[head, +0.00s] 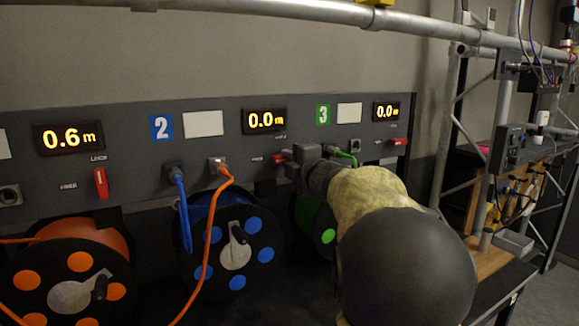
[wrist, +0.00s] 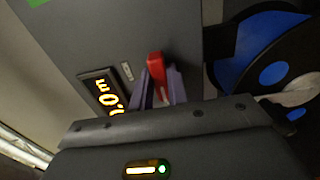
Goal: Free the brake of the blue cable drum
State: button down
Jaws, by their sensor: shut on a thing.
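The blue cable drum (head: 222,250) hangs under the panel section marked 2. It also shows at the upper right of the wrist view (wrist: 250,45). Its red brake lever (wrist: 155,66) stands between the purple fingers of my gripper (wrist: 160,88), which are shut on it. In the head view my gripper (head: 290,155) reaches in from the right, and only a small part of the red lever (head: 278,159) shows at its tip. My fingers and wrist partly hide the lever, so I cannot tell its exact setting. The display for section 2 (head: 264,120) reads 0.0 m.
The orange drum (head: 68,270) stands left, with its own upright red lever (head: 100,182). The green drum (head: 318,222) is partly behind my arm. A blue cable (head: 183,210) and an orange cable (head: 207,240) hang before the blue drum. A truss tube (head: 290,12) crosses above.

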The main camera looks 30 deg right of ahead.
dwell(0.4)
jog(key=c, duration=1.4)
grip_release()
jog(key=shift+a, duration=0.1)
jog(key=shift+o, duration=0.2)
jog(key=shift+s, duration=0.1)
jog(key=s+b, duration=0.1)
jog(key=s, duration=1.6)
jog(key=shift+d, duration=0.35)
jog(key=shift+f, duration=0.1)
